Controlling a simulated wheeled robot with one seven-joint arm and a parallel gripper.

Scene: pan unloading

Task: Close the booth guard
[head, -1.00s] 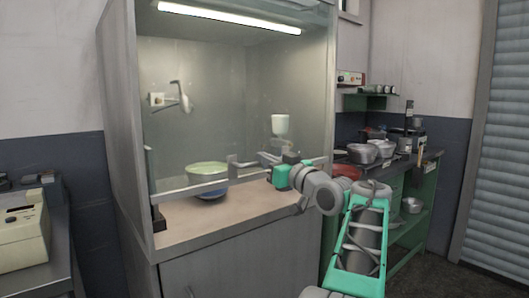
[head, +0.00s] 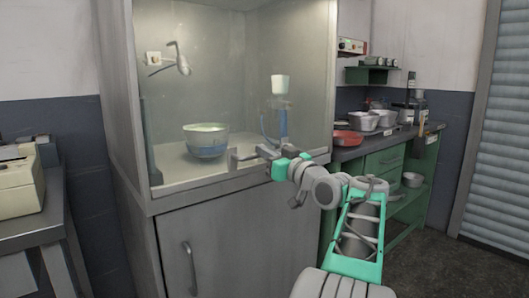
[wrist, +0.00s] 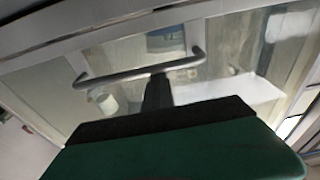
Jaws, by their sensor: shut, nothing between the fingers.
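The booth guard (head: 225,110) is a clear pane on the front of the grey booth (head: 120,110). Its lower edge appears level with the booth's counter, and I see no clear gap under it. Its bar handle (head: 240,157) shows low on the pane and also in the wrist view (wrist: 140,73). My gripper (head: 266,151) is shut and empty at the handle. In the wrist view its dark fingertips (wrist: 157,90) are right by the middle of the bar; I cannot tell whether they touch.
Behind the pane are a bowl (head: 206,141) and a white cup on a stand (head: 280,85). A green workbench (head: 384,164) with a red pan (head: 348,138) and pots is close right of my arm. A beige device (head: 18,186) stands left. Bare floor (head: 425,255) lies right.

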